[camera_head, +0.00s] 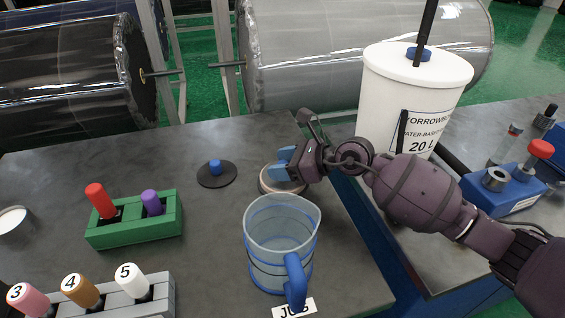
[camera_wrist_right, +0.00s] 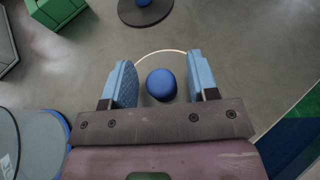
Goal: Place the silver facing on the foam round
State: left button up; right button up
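A round disc (camera_head: 273,186) with a pale pinkish rim lies on the grey table, partly hidden by my right gripper (camera_head: 286,163). In the right wrist view, a blue knob (camera_wrist_right: 162,85) stands in the middle of a greyish round with a thin light edge. This looks like the silver facing; I cannot tell whether the foam round is beneath it. My right gripper (camera_wrist_right: 162,84) is open, with one blue finger on each side of the knob and gaps between. My left gripper is not in view.
A dark disc with a blue knob (camera_head: 216,173) lies to the left. A clear jug (camera_head: 281,240) stands close in front. A green block (camera_head: 135,220) holds red and purple pegs. A white bucket (camera_head: 405,100) stands behind my right arm. The table's right edge is near.

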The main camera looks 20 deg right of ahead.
jog(key=shift+r, duration=0.2)
jog(key=v, duration=1.2)
jog(key=shift+p, duration=0.3)
jog(key=shift+f, duration=0.1)
